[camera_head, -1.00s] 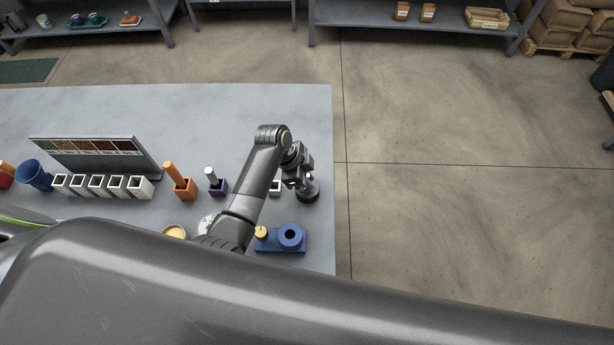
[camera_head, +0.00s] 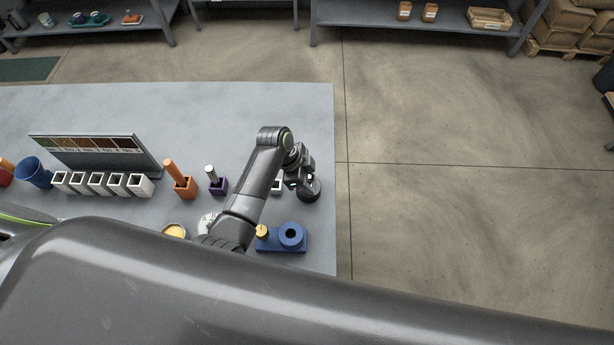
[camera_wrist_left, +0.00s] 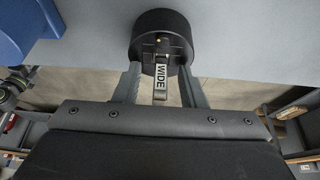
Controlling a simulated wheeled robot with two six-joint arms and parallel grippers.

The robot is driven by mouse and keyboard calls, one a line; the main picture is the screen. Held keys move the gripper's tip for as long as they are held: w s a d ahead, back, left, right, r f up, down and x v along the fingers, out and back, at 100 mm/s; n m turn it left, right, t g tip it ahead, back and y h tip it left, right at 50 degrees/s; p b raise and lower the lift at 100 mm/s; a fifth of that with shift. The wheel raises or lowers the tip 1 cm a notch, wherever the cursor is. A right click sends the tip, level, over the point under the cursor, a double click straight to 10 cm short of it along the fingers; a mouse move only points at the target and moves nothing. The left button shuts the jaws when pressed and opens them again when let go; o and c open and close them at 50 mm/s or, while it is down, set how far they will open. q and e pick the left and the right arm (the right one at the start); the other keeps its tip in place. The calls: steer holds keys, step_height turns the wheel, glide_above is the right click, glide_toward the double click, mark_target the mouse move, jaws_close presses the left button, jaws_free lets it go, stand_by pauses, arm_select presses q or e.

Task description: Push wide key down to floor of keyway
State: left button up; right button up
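In the left wrist view the wide key (camera_wrist_left: 160,80), a narrow bar with a white "WIDE" label, shows against a round black part (camera_wrist_left: 160,25) with a slot-like feature. How deep the key sits there cannot be told. My left gripper (camera_wrist_left: 160,72) has its fingers spread, one on each side of the key, with visible gaps. In the head view my left gripper (camera_head: 297,180) is at the table's right side beside the round black part (camera_head: 309,189); the arm hides much there and the key is not distinguishable.
A blue block with a round boss (camera_head: 292,237) stands close in front, with a yellow-topped peg beside it. Purple (camera_head: 218,187) and orange (camera_head: 184,188) holders and several white square cups stand to the left. The table's right edge (camera_head: 334,150) is close.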

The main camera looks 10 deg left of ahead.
arm_select(q)
steer(key=shift+a+r, duration=0.1)
steer(key=b+v, duration=0.2)
steer(key=v, duration=1.5)
steer(key=shift+s+r, duration=0.1)
